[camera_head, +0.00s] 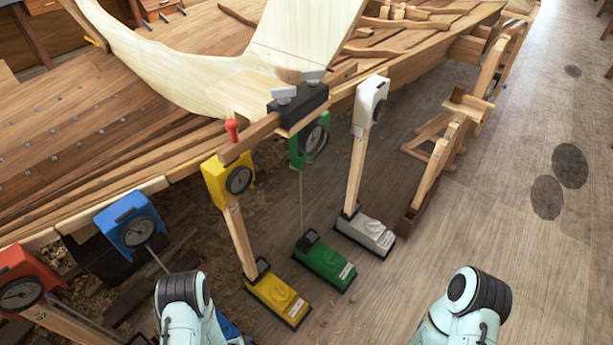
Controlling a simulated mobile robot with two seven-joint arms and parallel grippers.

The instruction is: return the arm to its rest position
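Two pale mint arm links of mine with dark grey joint caps show at the bottom edge of the head view. My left arm (184,305) is left of centre, in front of the lower part of the blue-headed prop. My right arm (468,305) is at the lower right, over bare floor and apart from everything around it. Neither gripper shows, so I cannot see their fingers or whether they hold anything.
A wooden clinker hull (80,125) fills the upper left. Props with red (28,277), blue (128,222), yellow (214,180), green (309,145) and white (368,105) gauge heads stand along its edge. Wooden trestles (440,150) stand further back. The floor at right (500,225) is clear.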

